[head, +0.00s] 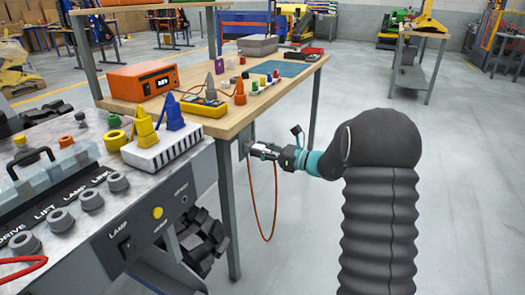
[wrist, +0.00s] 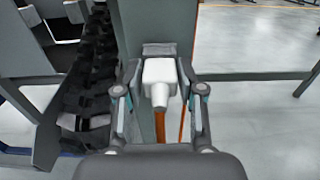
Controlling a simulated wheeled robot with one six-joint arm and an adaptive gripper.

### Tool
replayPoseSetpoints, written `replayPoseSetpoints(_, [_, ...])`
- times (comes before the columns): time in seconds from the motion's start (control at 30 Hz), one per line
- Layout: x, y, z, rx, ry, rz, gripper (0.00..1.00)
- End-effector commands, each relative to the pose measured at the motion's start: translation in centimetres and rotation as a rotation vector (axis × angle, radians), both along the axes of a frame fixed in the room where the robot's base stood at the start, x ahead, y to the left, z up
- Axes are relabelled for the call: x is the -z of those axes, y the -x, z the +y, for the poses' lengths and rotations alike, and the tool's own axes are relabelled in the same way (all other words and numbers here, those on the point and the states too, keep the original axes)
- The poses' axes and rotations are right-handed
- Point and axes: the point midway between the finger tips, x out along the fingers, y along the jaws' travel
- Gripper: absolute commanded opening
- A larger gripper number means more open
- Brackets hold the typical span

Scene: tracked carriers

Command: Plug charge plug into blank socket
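The white charge plug (wrist: 159,76) sits between the two fingers of my gripper (wrist: 160,88) in the wrist view. The fingers appear closed on its sides. An orange cable (head: 274,205) hangs in a loop below my gripper (head: 262,152) in the head view. Just beyond the plug is a grey block (wrist: 159,49) by the bench leg; I cannot tell whether the plug touches it. A small round dark socket (head: 185,199) shows on the carrier's sloped front panel at left; its label is too small to read surely.
The wooden workbench (head: 225,126) stands above and behind my gripper, with its grey leg (head: 228,200) close by. The grey carrier (head: 105,235), with a black track (head: 203,240), is at left.

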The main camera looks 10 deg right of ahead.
Motion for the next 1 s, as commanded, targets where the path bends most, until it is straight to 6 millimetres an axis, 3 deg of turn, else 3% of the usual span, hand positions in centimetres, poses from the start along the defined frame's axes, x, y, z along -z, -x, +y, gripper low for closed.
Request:
replayPoseSetpoints(0.07, [0.0,0.0,0.0,0.0,0.0,0.0,0.61])
replayPoseSetpoints(0.47, [0.0,0.3,-0.5,0.002,0.0,0.0,0.61])
replayPoseSetpoints(1.0, [0.0,5.8,-8.1,0.002,0.0,0.0,0.61])
